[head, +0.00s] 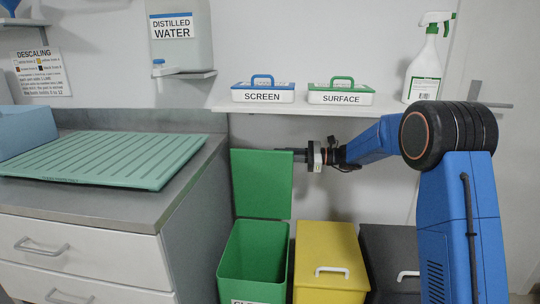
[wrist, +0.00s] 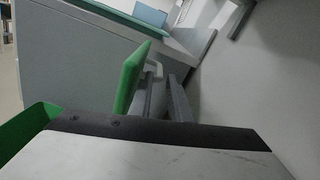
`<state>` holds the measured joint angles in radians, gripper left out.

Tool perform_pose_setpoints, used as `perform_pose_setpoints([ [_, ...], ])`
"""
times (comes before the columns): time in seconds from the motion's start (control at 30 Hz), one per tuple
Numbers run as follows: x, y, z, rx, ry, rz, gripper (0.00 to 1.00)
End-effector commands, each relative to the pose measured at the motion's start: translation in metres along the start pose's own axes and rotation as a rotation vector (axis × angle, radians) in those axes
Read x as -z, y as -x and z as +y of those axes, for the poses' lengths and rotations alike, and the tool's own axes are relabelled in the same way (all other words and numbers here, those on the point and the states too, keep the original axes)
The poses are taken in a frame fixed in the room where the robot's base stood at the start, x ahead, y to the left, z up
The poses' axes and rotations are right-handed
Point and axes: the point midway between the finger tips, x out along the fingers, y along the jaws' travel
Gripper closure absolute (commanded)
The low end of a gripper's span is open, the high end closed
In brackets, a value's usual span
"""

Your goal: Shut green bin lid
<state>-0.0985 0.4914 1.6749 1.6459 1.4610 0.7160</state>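The green bin (head: 253,258) stands open on the floor at the left of the bin row. Its green lid (head: 262,185) is raised upright at the back of the bin. In the wrist view the lid (wrist: 131,78) shows nearly edge-on, with a pale handle (wrist: 154,67) on its right face. My gripper (head: 291,152) reaches in from the right to the lid's upper right corner. In the wrist view its fingers (wrist: 165,98) are close together, their tips beside the handle. I cannot tell whether they touch or grip it.
A yellow bin (head: 328,258) and a dark grey bin (head: 390,250), both with lids down, stand to the right. A counter with drawers (head: 85,250) is close on the left. A shelf (head: 300,108) with two caddies and a spray bottle (head: 427,62) hangs above.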

Motion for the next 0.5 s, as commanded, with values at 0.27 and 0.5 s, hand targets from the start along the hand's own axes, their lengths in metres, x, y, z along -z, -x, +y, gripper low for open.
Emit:
perform_pose_setpoints([
  [0.27,0.000,-0.036,0.001,-0.002,-0.001,0.000,0.83],
  [0.5,0.000,-0.044,0.000,0.000,-0.001,0.000,0.83],
])
